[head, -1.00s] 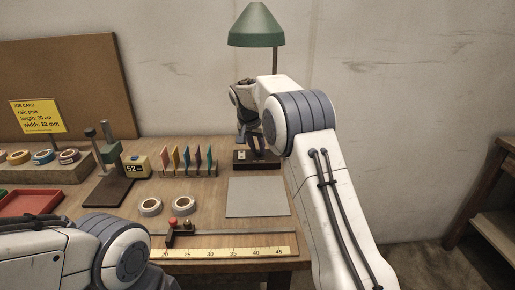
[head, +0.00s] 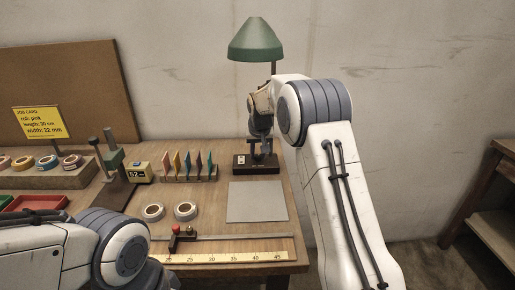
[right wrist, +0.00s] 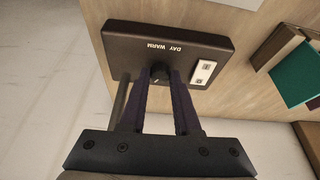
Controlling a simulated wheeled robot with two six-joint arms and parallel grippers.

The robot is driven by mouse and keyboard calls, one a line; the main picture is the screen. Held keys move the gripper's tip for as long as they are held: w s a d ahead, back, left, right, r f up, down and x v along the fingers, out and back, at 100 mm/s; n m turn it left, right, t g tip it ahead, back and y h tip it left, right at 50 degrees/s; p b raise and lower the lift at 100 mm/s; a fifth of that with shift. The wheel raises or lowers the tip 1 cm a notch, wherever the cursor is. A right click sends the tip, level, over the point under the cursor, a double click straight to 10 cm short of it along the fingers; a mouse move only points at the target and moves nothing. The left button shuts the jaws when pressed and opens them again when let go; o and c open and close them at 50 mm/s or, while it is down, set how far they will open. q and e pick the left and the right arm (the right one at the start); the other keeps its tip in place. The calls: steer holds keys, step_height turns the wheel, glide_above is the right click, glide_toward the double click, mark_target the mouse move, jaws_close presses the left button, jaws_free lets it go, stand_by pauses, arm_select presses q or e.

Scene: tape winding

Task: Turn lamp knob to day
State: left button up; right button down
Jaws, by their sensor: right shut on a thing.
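The desk lamp has a green shade (head: 256,40) at the back of the bench and a dark base (head: 241,168). In the right wrist view the base (right wrist: 120,42) carries the labels DAY and WARM, seen upside down, and a small dark round knob (right wrist: 160,73). My right gripper (head: 263,153) is over the base; in the right wrist view its two fingers (right wrist: 160,80) are shut on the knob from both sides. A small pale mark shows on the knob, but which label it points at I cannot tell. My left arm is at lower left; its gripper is out of view.
A white switch plate (right wrist: 203,72) is beside the knob. A row of coloured cards (head: 188,165) stands left of the lamp, with a grey mat (head: 257,201) in front. Two tape rolls (head: 185,211) and a yellow ruler (head: 230,256) lie nearer. The wall is close behind.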

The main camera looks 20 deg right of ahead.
steer(key=n+y+p, duration=0.1)
steer(key=n, duration=0.1)
steer(key=shift+d+r+n+p, duration=0.1)
steer(key=shift+d+n+p, duration=0.05)
steer(key=shift+n+p, duration=0.15)
steer(key=shift+d+n+y+p, duration=0.1)
steer(key=shift+n+y+p, duration=0.4)
steer(key=shift+n, duration=1.4)
steer(key=c, duration=0.6)
jaws_free()
steer(key=v, duration=1)
steer(key=shift+s+d+r, duration=0.1)
steer(key=shift+d, duration=0.15)
